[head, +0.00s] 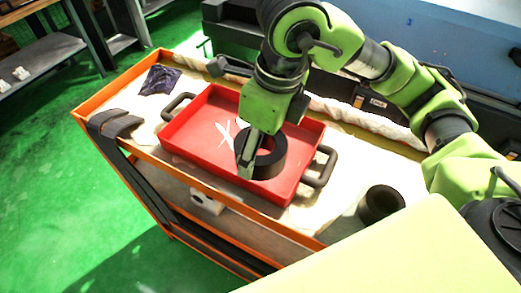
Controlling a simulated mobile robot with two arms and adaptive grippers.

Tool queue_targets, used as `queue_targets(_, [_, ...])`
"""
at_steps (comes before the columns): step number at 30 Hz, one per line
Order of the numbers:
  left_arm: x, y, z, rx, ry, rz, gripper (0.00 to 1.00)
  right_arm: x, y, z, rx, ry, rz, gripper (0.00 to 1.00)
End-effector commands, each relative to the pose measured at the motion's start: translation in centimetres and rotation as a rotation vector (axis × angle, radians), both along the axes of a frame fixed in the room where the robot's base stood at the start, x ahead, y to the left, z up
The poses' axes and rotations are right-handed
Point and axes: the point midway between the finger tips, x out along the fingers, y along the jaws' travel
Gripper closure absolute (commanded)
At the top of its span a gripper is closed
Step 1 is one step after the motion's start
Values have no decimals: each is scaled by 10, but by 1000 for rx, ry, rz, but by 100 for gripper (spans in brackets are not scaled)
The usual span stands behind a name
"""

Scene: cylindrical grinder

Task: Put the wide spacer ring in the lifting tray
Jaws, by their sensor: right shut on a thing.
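The wide spacer ring (268,163) is a dark, thick ring in the right half of the red lifting tray (190,128). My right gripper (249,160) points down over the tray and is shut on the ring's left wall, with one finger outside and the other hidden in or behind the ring. I cannot tell whether the ring rests on the tray floor or hangs just above it. The tray has a dark handle at each end and a white mark on its floor. My left gripper is not in view.
The tray stands on an orange-edged cart (150,152) with a pale cloth top. Another dark ring (381,203) sits on the cart right of the tray. A dark cloth (159,80) lies at the far left. A rolled white cloth runs along the back. Shelves stand upper left.

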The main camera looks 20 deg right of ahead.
Motion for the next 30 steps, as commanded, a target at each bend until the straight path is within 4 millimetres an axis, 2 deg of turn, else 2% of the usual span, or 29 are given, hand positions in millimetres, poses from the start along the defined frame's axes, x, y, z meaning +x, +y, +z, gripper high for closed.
queue_targets(4, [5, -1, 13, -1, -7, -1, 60, 28, -10, -8, 1, -2, -6, 87])
queue_targets(12, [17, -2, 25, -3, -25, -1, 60, 57, -19, -46, 2, -5, -2, 87])
queue_targets(22, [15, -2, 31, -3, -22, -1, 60, 71, -23, -64, 4, -6, -2, 87])
queue_targets(30, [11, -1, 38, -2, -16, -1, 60, 74, -24, -95, 3, -5, 1, 87])
